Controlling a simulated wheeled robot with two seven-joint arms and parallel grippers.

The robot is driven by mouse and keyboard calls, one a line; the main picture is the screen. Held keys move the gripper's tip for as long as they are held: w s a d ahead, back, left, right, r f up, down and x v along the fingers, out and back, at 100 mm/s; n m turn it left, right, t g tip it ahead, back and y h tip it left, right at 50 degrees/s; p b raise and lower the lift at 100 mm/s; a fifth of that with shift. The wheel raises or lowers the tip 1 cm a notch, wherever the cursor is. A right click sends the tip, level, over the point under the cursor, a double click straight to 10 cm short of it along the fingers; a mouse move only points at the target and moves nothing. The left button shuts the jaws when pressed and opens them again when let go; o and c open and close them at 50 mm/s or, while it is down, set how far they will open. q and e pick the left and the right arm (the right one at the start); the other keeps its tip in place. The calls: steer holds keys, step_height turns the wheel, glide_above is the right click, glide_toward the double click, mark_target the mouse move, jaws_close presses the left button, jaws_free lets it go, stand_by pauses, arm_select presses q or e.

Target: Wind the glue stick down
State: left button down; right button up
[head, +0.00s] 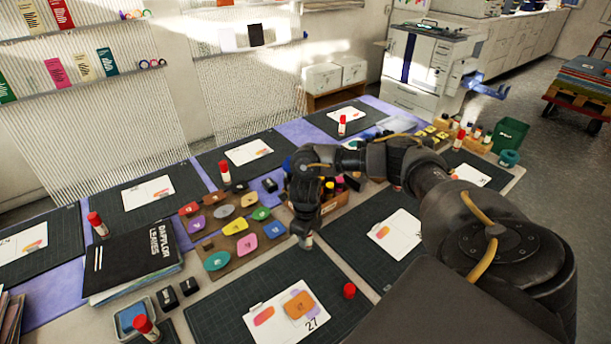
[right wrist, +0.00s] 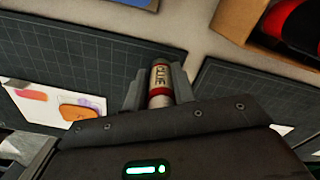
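A glue stick (right wrist: 161,78) with a cream label and a red band sits between the fingers of my right gripper (right wrist: 157,88), which looks shut on it. In the head view my right gripper (head: 305,222) points down, and the pale end of the glue stick (head: 307,242) shows just below it, near the top edge of the front cutting mat. A loose red cap (head: 349,290) stands on that mat, right of a white card. I cannot tell how far the glue is wound out. My left gripper is not in view.
The front cutting mat (head: 236,334) bears a card marked 27 (head: 287,316). A board of coloured pieces (head: 200,234) lies left of my gripper. A wooden caddy (head: 333,203) stands close behind it. Other red-capped glue sticks (head: 97,224) stand around the tables.

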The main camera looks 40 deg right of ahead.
steer(key=shift+c, duration=1.1)
steer(key=shift+f+n+b, duration=0.25)
steer(key=shift+n+b, duration=0.15)
steer(key=shift+b, duration=0.2)
steer(key=shift+a+n+b, duration=0.1)
steer(key=shift+n+b, duration=0.35)
steer(key=shift+n, duration=0.05)
steer(key=shift+s+r+n+b, duration=0.15)
steer(key=shift+n+b, duration=0.25)
steer(key=shift+n, duration=0.4)
